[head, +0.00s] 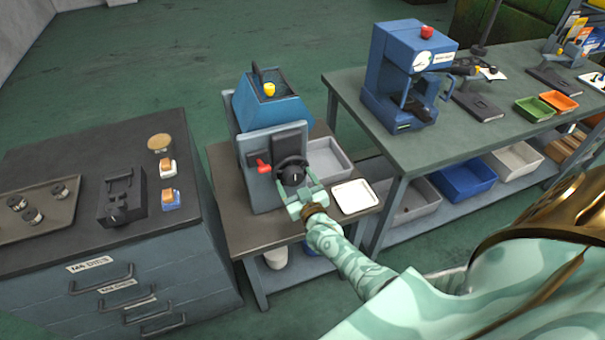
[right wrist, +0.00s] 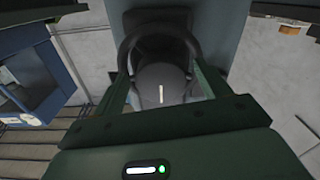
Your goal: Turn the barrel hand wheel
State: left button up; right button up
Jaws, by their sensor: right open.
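The barrel hand wheel is a black round wheel (head: 292,172) on the front of a grey-blue and blue machine (head: 267,145) on the small middle bench. In the right wrist view the wheel (right wrist: 160,75) shows a dark hub with a short pale mark. My right gripper (head: 299,190) is at the wheel, with one finger on either side of it. In the right wrist view the fingers stand apart around the hub. I cannot tell whether they touch the rim. My left gripper is not in view.
A grey bin (head: 328,160) and a white tray (head: 354,197) lie to the right. A drawer cabinet (head: 100,265) stands left, a bench with a blue press (head: 405,75) at right.

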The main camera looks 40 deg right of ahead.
jog(key=p+v, duration=0.2)
jog(key=v, duration=1.4)
